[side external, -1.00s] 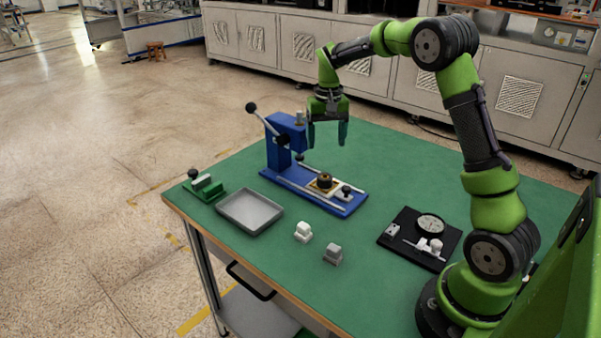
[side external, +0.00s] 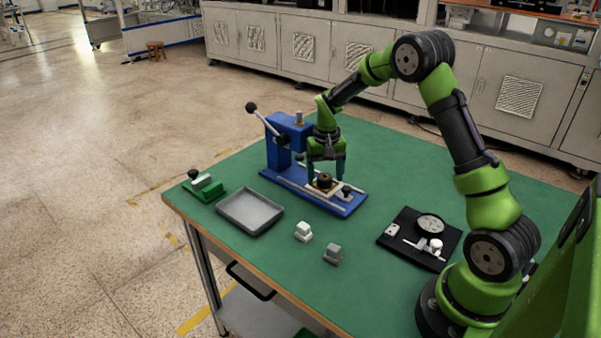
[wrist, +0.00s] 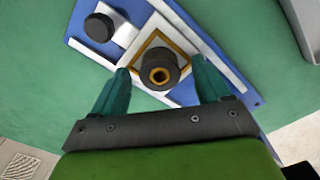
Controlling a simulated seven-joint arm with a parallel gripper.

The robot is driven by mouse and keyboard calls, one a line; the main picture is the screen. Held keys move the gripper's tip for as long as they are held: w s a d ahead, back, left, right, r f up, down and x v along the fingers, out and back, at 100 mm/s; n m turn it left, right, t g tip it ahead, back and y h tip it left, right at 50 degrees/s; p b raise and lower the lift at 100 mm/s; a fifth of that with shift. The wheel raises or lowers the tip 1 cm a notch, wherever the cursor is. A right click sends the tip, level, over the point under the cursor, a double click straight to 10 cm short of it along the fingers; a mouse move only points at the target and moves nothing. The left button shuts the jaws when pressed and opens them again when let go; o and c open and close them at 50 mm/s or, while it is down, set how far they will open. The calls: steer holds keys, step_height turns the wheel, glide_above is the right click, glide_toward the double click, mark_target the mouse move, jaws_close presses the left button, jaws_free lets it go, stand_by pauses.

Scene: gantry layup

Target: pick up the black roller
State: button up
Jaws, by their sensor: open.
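The black roller (side external: 324,180) sits on a brass-edged pale plate (side external: 314,187) on the base of a blue press (side external: 290,150). In the wrist view the roller (wrist: 160,69) is a dark cylinder with a brass-coloured centre hole. My gripper (side external: 326,181) is low over the press base, with a finger on either side of the roller in the side view. In the wrist view my gripper (wrist: 166,78) is open, its two green fingers apart, with the roller between and slightly beyond their tips.
A black knob (wrist: 99,27) stands on the press base close to the roller. A grey tray (side external: 250,211), a green fixture (side external: 204,187), two small blocks (side external: 303,232) and a black plate with a dial (side external: 420,238) are on the green table. The table front is mostly clear.

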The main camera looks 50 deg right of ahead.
steer(key=c, duration=1.1)
steer(key=shift+r, duration=0.1)
steer(key=shift+c, duration=0.2)
